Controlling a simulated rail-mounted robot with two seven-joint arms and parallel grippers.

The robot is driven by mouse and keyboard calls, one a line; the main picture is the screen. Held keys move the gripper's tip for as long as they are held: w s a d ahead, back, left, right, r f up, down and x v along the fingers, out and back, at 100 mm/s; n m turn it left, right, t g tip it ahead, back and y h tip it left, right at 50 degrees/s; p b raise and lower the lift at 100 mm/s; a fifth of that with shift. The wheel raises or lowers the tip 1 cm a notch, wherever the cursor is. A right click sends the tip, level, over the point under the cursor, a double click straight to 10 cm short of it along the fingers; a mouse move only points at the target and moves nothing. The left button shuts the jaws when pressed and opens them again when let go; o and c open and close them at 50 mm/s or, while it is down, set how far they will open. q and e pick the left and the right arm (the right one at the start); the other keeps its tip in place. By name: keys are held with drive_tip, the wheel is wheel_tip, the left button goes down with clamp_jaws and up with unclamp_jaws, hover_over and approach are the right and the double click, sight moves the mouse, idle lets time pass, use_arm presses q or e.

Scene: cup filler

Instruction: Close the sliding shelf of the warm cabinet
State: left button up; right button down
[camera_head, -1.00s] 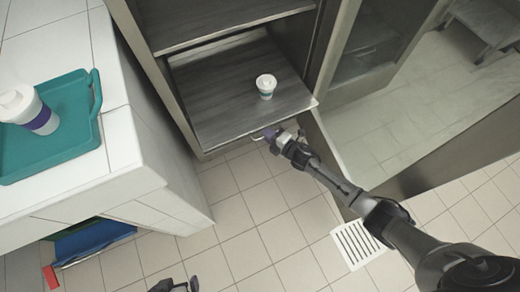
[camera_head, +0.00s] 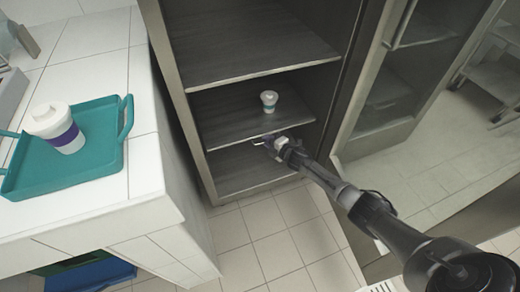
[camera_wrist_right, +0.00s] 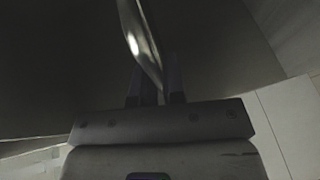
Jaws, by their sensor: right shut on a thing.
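The warm cabinet (camera_head: 183,115) stands open, with its sliding shelf (camera_head: 228,122) at mid height. The shelf's front edge now lies close to the line of the cabinet's front frame. My right gripper (camera_head: 268,145) is at the shelf's front edge, shut on the shelf's handle (camera_head: 257,143). In the right wrist view, the shiny handle bar (camera_wrist_right: 140,42) runs down between the fingers (camera_wrist_right: 160,90). My left gripper is out of view.
The cabinet's glass door (camera_head: 385,80) stands at right. A blue bin (camera_head: 95,274) is low at left. Floor is clear before the cabinet.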

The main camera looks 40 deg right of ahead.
drive_tip(key=shift+d+f, duration=0.1)
drive_tip(key=shift+f, duration=0.05)
drive_tip(key=c, duration=1.7)
unclamp_jaws()
drive_tip(key=o, duration=0.5)
drive_tip(key=shift+w, duration=0.25)
drive_tip(key=shift+s, duration=0.1)
